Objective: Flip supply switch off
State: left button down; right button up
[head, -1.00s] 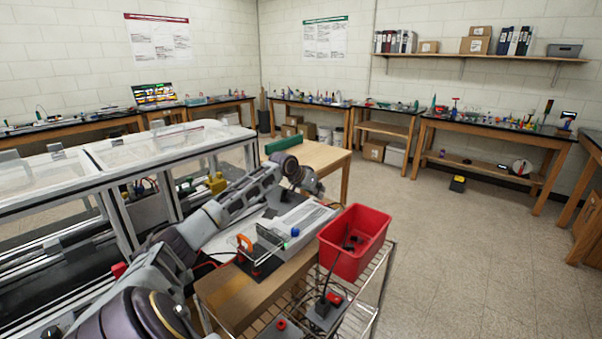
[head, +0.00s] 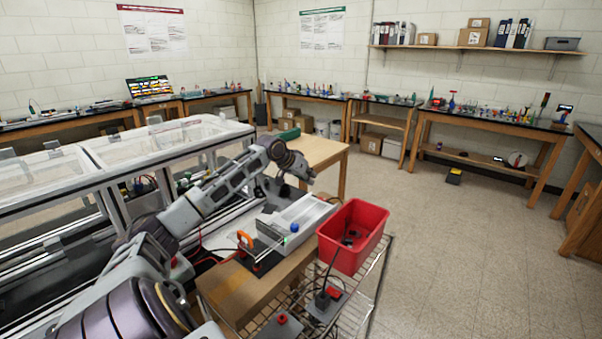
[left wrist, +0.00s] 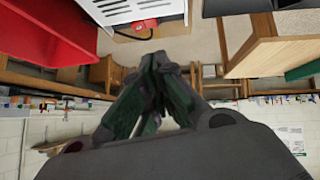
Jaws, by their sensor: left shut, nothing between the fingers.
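A pale grey, vented box (head: 308,212) with a blue knob and a green light stands on the wooden cart top; it also shows at the top of the left wrist view (left wrist: 128,8). Beside it, an orange-handled device (head: 246,240) sits on a black base. A small grey box with a red switch-like part (head: 333,293) is on the wire shelf below. I cannot tell which part is the supply switch, or its position. My left gripper (head: 303,173) is beyond the vented box, apart from it. In the left wrist view its fingers (left wrist: 165,62) are together and empty. My right gripper is out of view.
A red bin (head: 352,236) stands right of the vented box. A clear-topped framed machine (head: 160,150) lies along the left. A wooden table (head: 325,152) with a green block is behind my gripper. The floor (head: 450,240) at right is mostly clear.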

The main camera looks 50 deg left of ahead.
pick_arm(q)
jog(key=shift+b+v, duration=0.4)
jog(key=shift+v, duration=2.3)
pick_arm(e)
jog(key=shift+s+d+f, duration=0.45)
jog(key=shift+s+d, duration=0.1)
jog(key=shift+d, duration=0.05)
pick_arm(q)
jog(key=shift+a, duration=0.15)
notch_tip(320, 180, up, 15)
jog(key=w+m+y+p, duration=0.1)
jog(key=p, duration=0.3)
jog(key=shift+w+d+m+t, duration=0.3)
jog(key=shift+w, duration=0.05)
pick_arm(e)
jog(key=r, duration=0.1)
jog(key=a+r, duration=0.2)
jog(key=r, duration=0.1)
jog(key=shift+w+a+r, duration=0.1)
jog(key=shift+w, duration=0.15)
pick_arm(q)
jog(key=shift+r+y, duration=0.15)
jog(key=shift+y, duration=0.15)
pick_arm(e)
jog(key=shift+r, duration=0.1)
